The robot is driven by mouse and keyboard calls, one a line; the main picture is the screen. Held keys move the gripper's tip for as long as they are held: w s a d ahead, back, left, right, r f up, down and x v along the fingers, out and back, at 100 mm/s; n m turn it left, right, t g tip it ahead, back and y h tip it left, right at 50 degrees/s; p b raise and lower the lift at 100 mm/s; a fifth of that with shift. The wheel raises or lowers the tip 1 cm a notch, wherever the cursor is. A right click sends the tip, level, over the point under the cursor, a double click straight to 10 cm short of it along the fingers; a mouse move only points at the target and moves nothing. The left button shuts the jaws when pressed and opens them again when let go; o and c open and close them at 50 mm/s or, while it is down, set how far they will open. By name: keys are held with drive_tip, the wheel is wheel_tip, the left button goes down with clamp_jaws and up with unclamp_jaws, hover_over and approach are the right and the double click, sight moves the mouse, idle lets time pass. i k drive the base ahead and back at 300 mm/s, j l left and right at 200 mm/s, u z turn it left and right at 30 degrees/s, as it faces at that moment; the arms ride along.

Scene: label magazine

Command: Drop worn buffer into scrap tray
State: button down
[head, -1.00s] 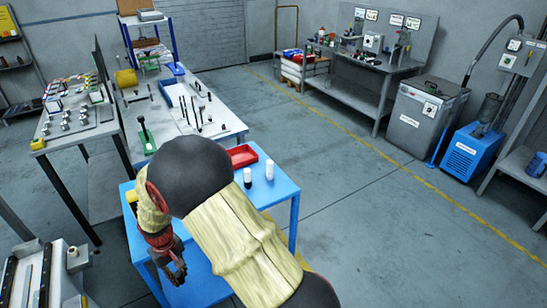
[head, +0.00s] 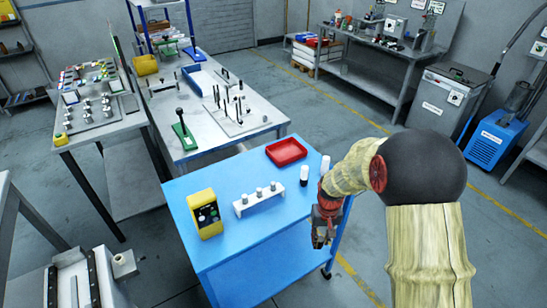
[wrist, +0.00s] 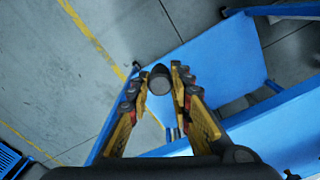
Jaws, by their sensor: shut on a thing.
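My gripper (head: 321,236) is at the right front edge of the blue cart in the head view, fingers pointing down. In the wrist view my gripper (wrist: 159,78) is shut on a small dark, round-ended piece (wrist: 160,84), taken to be the worn buffer. In the head view the fingers hide it. The red scrap tray (head: 287,152) sits at the back right corner of the blue cart and looks empty. My gripper is in front and to the right of the tray, apart from it.
The blue cart (head: 235,240) also holds a yellow device (head: 205,213), a white rack with several pegs (head: 258,199), a black-and-white bottle (head: 304,176) and a white bottle (head: 325,164). Both bottles stand between my gripper and the tray.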

sight(289, 153)
drive_tip(key=j, duration=0.4)
drive_tip(key=l+z, duration=0.1)
drive_tip(key=z, duration=0.25)
drive_tip(key=i+z, duration=0.1)
drive_tip(key=z, duration=0.3)
drive_tip(key=i+l+z, duration=0.1)
drive_tip(key=z, duration=0.25)
drive_tip(key=i+l+z, duration=0.1)
drive_tip(key=i+z, duration=0.35)
drive_tip(key=z, duration=0.15)
drive_tip(key=i+u, duration=0.4)
drive_tip(key=i+l+u, duration=0.15)
drive_tip(key=u, duration=0.2)
